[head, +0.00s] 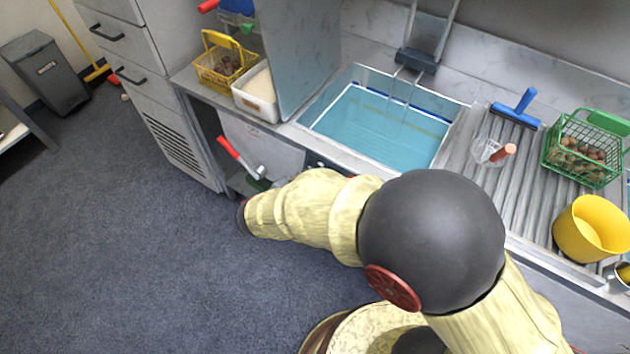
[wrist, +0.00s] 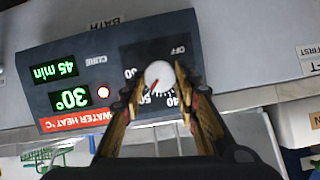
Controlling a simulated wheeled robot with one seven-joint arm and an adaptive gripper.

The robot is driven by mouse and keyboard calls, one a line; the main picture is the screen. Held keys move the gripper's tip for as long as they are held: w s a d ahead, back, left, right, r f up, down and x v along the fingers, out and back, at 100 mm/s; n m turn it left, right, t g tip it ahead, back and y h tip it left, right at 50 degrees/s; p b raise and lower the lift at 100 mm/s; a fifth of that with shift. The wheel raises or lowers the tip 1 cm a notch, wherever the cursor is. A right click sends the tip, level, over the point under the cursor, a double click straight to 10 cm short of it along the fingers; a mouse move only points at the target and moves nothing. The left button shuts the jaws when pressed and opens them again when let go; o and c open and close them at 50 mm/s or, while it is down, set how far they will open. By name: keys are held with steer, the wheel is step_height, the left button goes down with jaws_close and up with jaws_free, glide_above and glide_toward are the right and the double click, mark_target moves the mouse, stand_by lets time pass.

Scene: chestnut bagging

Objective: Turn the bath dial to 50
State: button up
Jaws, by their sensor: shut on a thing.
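The bath dial (wrist: 160,74) is a round white knob with a red mark, on a dark panel shown upside down in the wrist view. My gripper (wrist: 161,80) is shut on it, one finger on each side. The red mark points to the lower left in the picture, roughly toward the printed 50; the exact setting is hard to read. The lit display (wrist: 70,98) beside it reads 30° over "WATER HEAT °C", and another readout (wrist: 54,72) shows 45 min. In the head view my arm hides the gripper and dial; the water bath (head: 380,128) stands behind.
A blue squeegee (head: 516,108), a green basket (head: 584,148) of chestnuts and a yellow bucket (head: 588,230) stand on the ribbed drainboard at right. A yellow basket (head: 222,66) and white tub (head: 258,94) sit left of the bath.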

steer(key=shift+s+f, duration=0.1)
steer(key=shift+f, duration=0.05)
steer(key=o, duration=1.2)
steer(key=shift+c, duration=0.2)
steer(key=v, duration=1.2)
